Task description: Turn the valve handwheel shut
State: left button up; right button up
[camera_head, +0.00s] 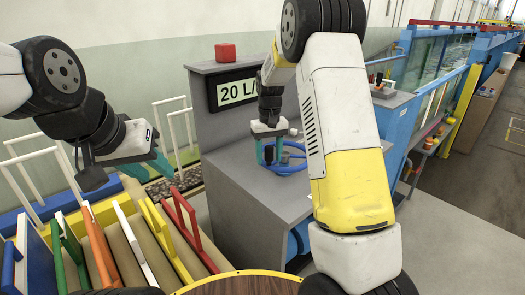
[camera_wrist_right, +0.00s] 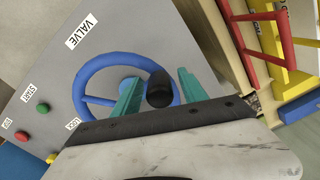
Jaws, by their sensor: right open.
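The blue valve handwheel (camera_head: 291,168) lies on the sloping top of a grey console. It also shows in the right wrist view (camera_wrist_right: 86,76) beside a "VALVE" label. A black knob (camera_wrist_right: 159,88) stands up at the wheel's rim. My right gripper (camera_head: 271,156) is at the wheel, open, with one teal finger on each side of the knob in the right wrist view (camera_wrist_right: 158,93). I see no firm contact. My left gripper (camera_head: 150,170) is away to the left, above the coloured frames; its finger gap is unclear.
The grey console (camera_head: 238,185) carries a "20 L/" display (camera_head: 238,92) and a red block (camera_head: 225,53). Green (camera_wrist_right: 43,108) and red (camera_wrist_right: 22,136) buttons sit near the wheel. Coloured handled panels (camera_head: 190,225) stand at lower left. A glass flume (camera_head: 440,60) runs behind right.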

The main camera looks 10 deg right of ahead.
grip_shut()
dwell(1.4)
